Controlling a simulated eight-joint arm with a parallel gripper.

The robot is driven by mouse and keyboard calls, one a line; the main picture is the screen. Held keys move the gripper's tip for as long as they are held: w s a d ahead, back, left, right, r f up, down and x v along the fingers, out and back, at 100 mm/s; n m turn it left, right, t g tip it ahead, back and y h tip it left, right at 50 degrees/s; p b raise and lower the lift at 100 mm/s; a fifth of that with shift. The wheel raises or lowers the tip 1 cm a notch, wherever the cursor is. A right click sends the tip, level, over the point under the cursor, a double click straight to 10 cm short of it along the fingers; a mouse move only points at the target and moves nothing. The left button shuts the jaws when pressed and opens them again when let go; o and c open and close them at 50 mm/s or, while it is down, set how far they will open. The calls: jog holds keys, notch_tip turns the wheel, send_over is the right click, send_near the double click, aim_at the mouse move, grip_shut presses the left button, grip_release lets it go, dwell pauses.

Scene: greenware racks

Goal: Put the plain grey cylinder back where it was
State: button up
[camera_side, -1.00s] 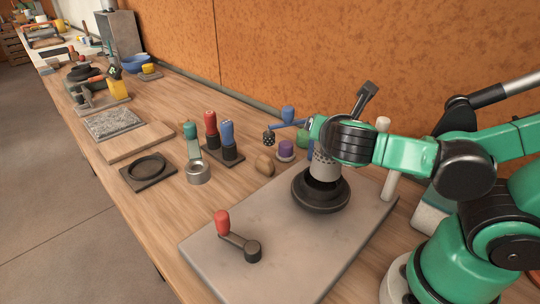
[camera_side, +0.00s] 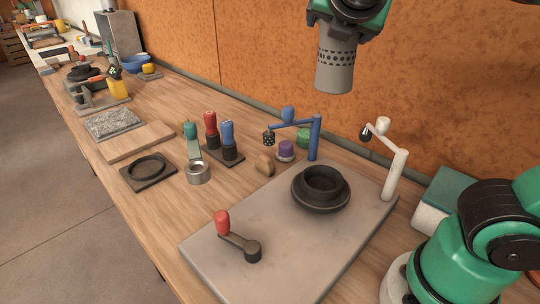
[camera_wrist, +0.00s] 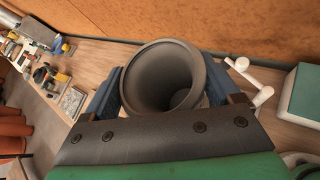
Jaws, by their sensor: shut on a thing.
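My gripper (camera_side: 345,16) is high at the top of the side view and shut on a grey hollow cylinder (camera_side: 335,68). The cylinder hangs upright with its lower end free, and rows of dark holes show around its upper part. In the wrist view the cylinder's open mouth (camera_wrist: 160,82) sits between the blue fingers of my gripper (camera_wrist: 163,92). Below, a black round stepped holder (camera_side: 321,196) with an open centre stands on the grey slab (camera_side: 285,235). The cylinder is well above it and apart from it.
A blue post with an arm (camera_side: 315,138) and a white post (camera_side: 396,175) stand near the black holder. A red-handled crank (camera_side: 238,240) is on the slab's front. Red and blue handled tools (camera_side: 220,140), a metal ring (camera_side: 198,172) and a dark square tray (camera_side: 149,172) lie left.

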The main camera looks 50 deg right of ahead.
jog(key=w+a+f+n+t+y, duration=0.1)
jog(key=w+a+f, duration=0.2)
jog(key=w, duration=0.5)
jog(key=w+a+f+n+t+y, duration=0.1)
jog(key=w+a+f, duration=0.25)
jog(key=w, duration=0.35)
jog(key=shift+w+f, duration=0.15)
jog(key=shift+f, duration=4.7)
jog(key=shift+w+f, duration=0.1)
jog(key=shift+f, duration=4.7)
jog(key=shift+f, duration=0.15)
jog(key=o, duration=1.4)
